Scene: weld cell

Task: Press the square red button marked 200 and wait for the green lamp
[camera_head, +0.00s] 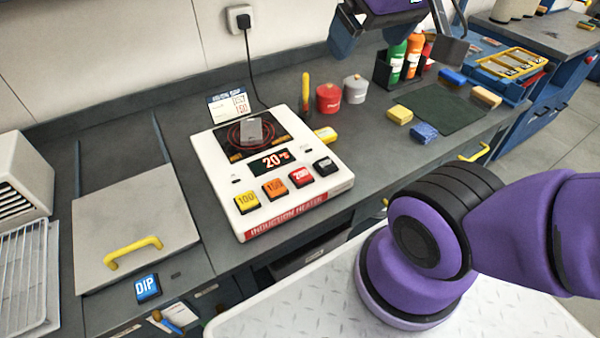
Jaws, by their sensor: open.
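The square red button marked 200 (301,176) is on the front of the white induction heater (219,180), between the orange button marked 150 (275,187) and a black button (325,166). The yellow button marked 100 (247,202) is at the left. The display (271,162) reads 20 °C in red. A grey metal piece (251,130) stands on the ringed black plate (268,132). I see no lit green lamp. My gripper (397,45) is open and empty at the top, up and to the right of the heater, apart from the buttons.
A sign card (230,105) stands behind the heater. A yellow-handled tool (305,92), a red canister (328,98) and a grey canister (355,88) stand behind right. Yellow and blue blocks (424,133) lie right.

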